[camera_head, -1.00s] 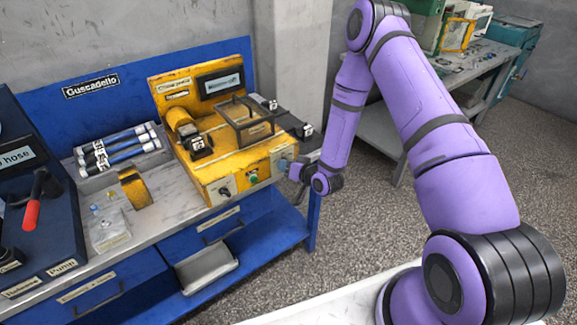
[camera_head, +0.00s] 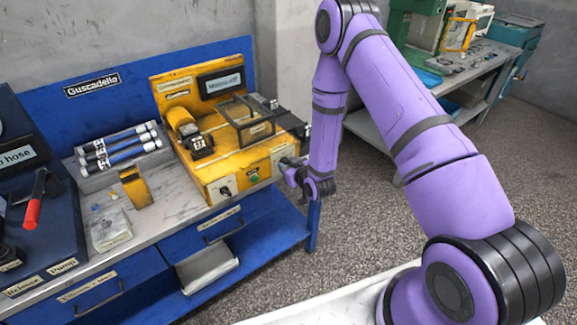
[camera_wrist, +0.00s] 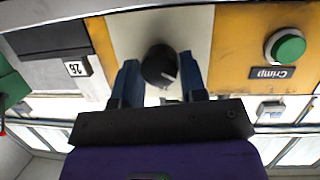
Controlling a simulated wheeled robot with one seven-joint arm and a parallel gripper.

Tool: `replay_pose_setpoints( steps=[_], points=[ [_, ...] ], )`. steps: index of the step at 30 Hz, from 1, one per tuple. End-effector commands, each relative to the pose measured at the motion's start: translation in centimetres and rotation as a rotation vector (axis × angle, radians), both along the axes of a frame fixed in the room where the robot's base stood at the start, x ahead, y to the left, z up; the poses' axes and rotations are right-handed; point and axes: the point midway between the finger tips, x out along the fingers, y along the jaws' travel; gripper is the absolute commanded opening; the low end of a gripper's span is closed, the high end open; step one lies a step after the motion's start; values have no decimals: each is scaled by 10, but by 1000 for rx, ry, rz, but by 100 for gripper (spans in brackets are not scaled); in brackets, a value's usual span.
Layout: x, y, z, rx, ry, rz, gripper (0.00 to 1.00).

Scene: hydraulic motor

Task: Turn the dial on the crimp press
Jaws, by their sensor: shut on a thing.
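The yellow crimp press (camera_head: 232,165) stands on the workbench, with a small display at its back. In the wrist view, which shows the press upside down, a round black dial (camera_wrist: 160,66) with a pale pointer mark sits on a light panel. My gripper (camera_wrist: 159,72) has its two blue fingers on either side of this dial, shut on it. The green button (camera_wrist: 287,47) labelled Crimp is beside the dial panel.
Another black knob (camera_head: 225,190) is on the left of the press front. Hoses (camera_head: 120,150) lie in a tray left of the press. A pump unit with a red-handled lever (camera_head: 33,208) is at far left. Floor right of the bench is clear.

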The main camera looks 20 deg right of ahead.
Motion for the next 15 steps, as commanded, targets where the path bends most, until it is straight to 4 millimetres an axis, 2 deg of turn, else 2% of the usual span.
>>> replay_pose_setpoints(
  steps=[11,12,14,15],
  points=[
    [0,-1,0,-5,0,-2,15],
    [0,-1,0,-4,0,-2,48],
    [0,-1,0,-4,0,-1,62],
    [0,-1,0,-4,0,-1,64]
  ],
)
